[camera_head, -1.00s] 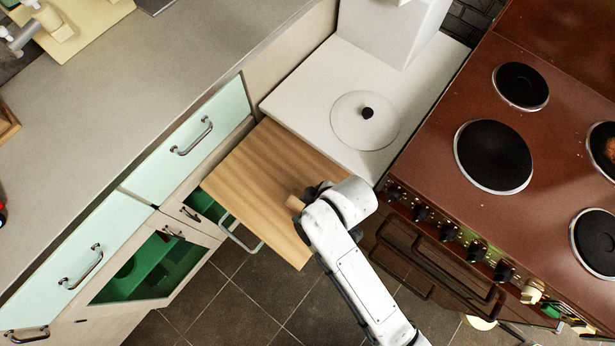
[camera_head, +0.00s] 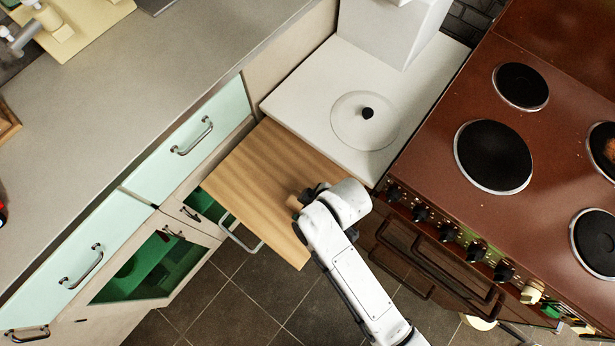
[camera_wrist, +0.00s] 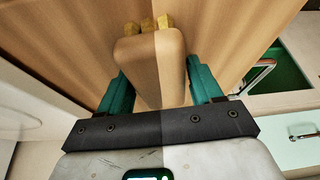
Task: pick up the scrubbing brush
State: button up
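The scrubbing brush is a light wooden block (camera_wrist: 150,65) with yellowish tufts at its far end in the wrist view. It lies on a pulled-out wooden board (camera_head: 250,175). In the head view only a small part of the brush (camera_head: 294,203) shows beside my gripper. In the wrist view my gripper (camera_wrist: 157,68) has its two teal fingers spread, one on each side of the brush. Whether the fingertips touch its sides is hard to tell. My wrist hides most of the gripper in the head view.
A white worktop with a round lid (camera_head: 365,121) adjoins the board. A brown stove (camera_head: 440,165) stands to the right. A grey counter (camera_head: 130,100) with mint drawers (camera_head: 190,138) runs along the left. Dark floor tiles (camera_head: 250,300) lie below the board.

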jog(key=c, duration=0.8)
jog(key=shift+r, duration=0.1)
jog(key=shift+r, duration=0.3)
notch_tip(320, 180, up, 2)
jog(key=shift+r, duration=0.2)
jog(key=s+d+r, duration=0.1)
jog(key=s+r, duration=0.2)
jog(key=s, duration=0.1)
jog(key=s+d+r, duration=0.2)
jog(key=s+r, duration=0.1)
jog(key=s, duration=0.1)
jog(key=s+d+r, duration=0.2)
jog(key=s+r, duration=0.2)
jog(key=s, duration=0.1)
jog(key=shift+d+r+b, duration=0.1)
jog(key=shift+b, duration=0.3)
jog(key=o, duration=0.5)
jog(key=c, duration=0.3)
